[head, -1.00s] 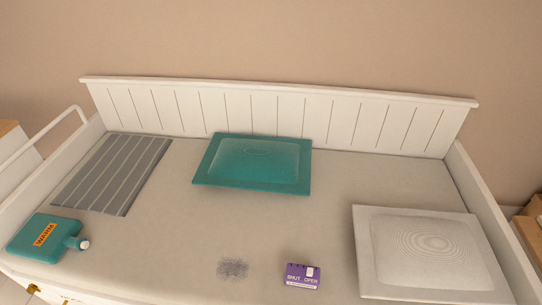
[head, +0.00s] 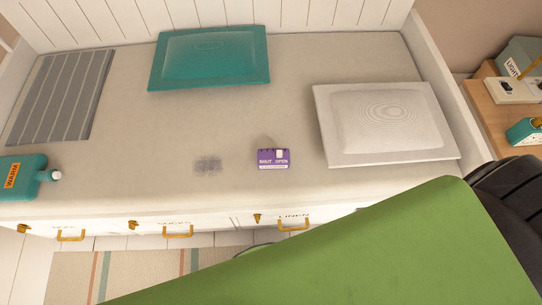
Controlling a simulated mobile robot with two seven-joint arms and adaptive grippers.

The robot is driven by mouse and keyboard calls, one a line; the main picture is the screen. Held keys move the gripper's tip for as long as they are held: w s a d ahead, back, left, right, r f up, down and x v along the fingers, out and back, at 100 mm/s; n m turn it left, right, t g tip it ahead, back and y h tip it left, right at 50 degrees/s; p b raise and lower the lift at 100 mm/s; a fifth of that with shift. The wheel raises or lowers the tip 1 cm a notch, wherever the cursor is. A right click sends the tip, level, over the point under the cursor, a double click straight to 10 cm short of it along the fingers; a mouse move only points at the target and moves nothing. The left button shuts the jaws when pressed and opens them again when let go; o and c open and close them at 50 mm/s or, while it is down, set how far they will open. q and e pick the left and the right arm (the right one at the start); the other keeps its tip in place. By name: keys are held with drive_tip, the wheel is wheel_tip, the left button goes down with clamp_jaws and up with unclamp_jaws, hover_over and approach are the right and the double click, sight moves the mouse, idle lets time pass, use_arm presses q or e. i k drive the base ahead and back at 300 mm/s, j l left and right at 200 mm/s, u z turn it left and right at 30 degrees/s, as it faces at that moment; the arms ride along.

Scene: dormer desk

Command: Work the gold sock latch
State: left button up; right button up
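Three gold latches sit along the white bed front in the head view: a left latch (head: 22,228), a middle latch (head: 132,225) and a right latch (head: 257,218). To the right of each is a gold drawer handle: left (head: 70,236), middle (head: 178,231), right (head: 293,225). The small labels above the handles are too small to read surely, so I cannot tell which latch is the sock one. Neither gripper is in view. A large green arm link of mine covers the lower right and hides the floor and bed front there.
On the mattress (head: 220,115) lie a teal cushion (head: 210,57), a white cushion (head: 388,124), a grey striped mat (head: 62,97), a teal warm bottle (head: 22,180) and a purple shut/open card (head: 273,159). A striped rug (head: 140,275) is below. A wooden side table (head: 492,112) stands right.

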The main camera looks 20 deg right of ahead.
sight(132, 225)
drive_tip(key=u, duration=1.35)
drive_tip(key=j+z, duration=0.15)
